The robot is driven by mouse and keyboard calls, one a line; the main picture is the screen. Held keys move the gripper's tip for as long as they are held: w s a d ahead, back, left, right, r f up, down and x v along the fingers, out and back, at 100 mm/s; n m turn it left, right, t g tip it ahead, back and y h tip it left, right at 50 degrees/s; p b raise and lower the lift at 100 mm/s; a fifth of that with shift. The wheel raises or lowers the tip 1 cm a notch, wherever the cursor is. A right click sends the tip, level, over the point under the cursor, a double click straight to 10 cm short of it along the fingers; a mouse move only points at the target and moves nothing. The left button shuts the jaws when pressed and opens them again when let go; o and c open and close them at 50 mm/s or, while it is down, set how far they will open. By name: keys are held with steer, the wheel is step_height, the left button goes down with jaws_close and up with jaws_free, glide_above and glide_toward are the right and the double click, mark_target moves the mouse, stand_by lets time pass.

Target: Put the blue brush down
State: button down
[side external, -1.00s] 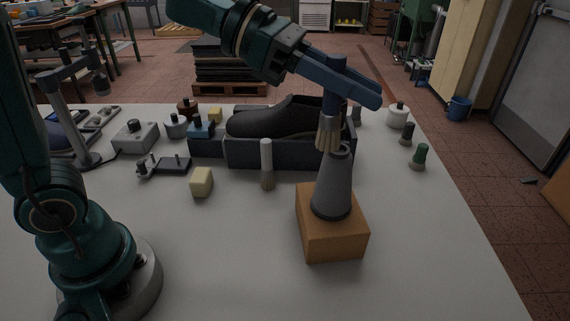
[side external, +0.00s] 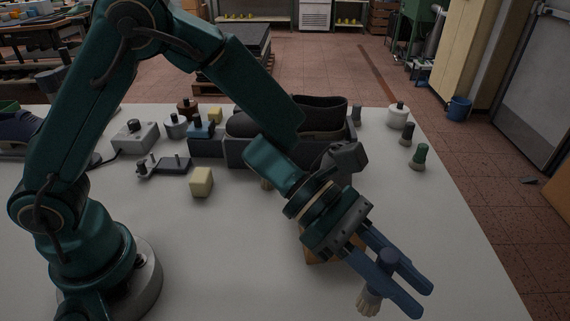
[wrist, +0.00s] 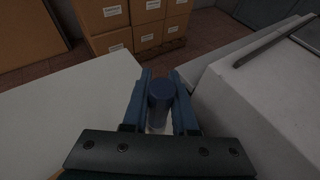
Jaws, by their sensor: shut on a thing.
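My gripper (side external: 420,298) is at the front right of the table and is shut on the blue brush (side external: 386,263). The brush's blue handle is between the two fingers, and its pale bristles hang below them, slightly tilted. How far the bristles are above the table cannot be told. In the wrist view the top of the blue brush (wrist: 160,90) sits between the blue fingers of my gripper (wrist: 161,75); the bristles are mostly hidden.
My arm hides most of the orange-brown block (side external: 318,258) and the cone. The dark shoe (side external: 325,112) is in the grey tray (side external: 232,152) behind. A pale yellow block (side external: 202,182) and green-topped brush (side external: 419,157) stand on the table (side external: 225,240). The front middle is clear.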

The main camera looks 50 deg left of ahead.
steer(key=shift+f, duration=2.3)
steer(key=shift+f, duration=0.1)
steer(key=c, duration=0.7)
jaws_free()
steer(key=shift+a+r, duration=0.15)
steer(key=shift+r, duration=0.05)
steer(key=v, duration=1.1)
steer(key=shift+a, duration=0.35)
steer(key=shift+s, duration=0.1)
